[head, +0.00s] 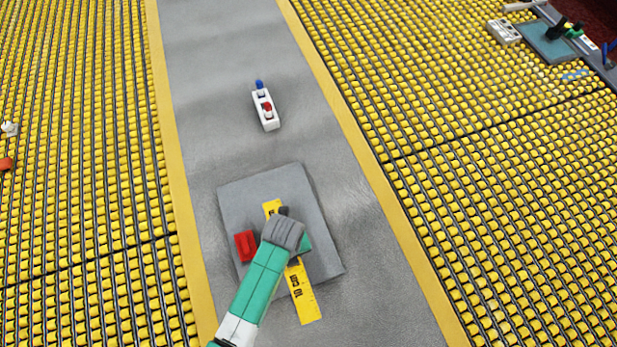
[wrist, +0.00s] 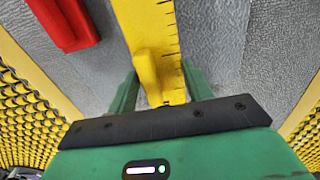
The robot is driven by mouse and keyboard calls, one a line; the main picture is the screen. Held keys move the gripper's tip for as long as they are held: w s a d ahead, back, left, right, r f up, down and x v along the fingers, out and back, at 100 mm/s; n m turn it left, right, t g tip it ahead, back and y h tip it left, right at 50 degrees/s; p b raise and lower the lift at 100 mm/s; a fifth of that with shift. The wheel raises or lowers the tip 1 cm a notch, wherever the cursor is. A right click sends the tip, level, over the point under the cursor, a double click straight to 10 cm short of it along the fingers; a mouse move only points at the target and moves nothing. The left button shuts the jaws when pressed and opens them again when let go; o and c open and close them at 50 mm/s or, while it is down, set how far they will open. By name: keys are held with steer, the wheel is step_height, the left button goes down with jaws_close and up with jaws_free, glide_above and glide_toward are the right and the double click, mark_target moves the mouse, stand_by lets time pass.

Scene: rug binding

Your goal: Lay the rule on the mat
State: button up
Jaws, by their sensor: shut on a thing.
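The yellow rule (head: 302,293) has black markings and lies lengthwise over the grey square mat (head: 250,195) in the head view. Its near end sticks out past the mat's front edge. My gripper (head: 291,244) is over the mat and covers the rule's middle. In the wrist view the rule (wrist: 150,25) runs between the green fingers of my gripper (wrist: 160,85), which is shut on its raised yellow grip. I cannot tell whether the rule touches the mat.
A red block (head: 245,246) sits on the mat, left of the rule; it also shows in the wrist view (wrist: 65,22). A white holder (head: 266,108) with blue and red pieces stands farther up the grey strip. Yellow studded flooring (head: 480,160) lies on both sides.

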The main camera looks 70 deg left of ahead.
steer(key=w+a, duration=0.2)
steer(key=a, duration=0.1)
steer(key=w+a, duration=0.3)
steer(key=w+a+f+b, duration=0.1)
steer(key=w+a, duration=0.2)
steer(key=shift+w+a, duration=0.1)
steer(key=shift+a, duration=0.15)
steer(key=shift+w+a+f+b, duration=0.15)
steer(key=shift+f+b, duration=0.05)
steer(key=shift+f, duration=0.7)
steer(key=shift+w+a+f+b, duration=0.1)
steer(key=shift+f+b, duration=0.1)
steer(key=shift+f, duration=0.7)
steer(key=o, duration=1.1)
steer(key=shift+f, duration=0.1)
step_height(320, 180, up, 12)
steer(key=shift+r+p, duration=0.15)
steer(key=shift+p, duration=0.85)
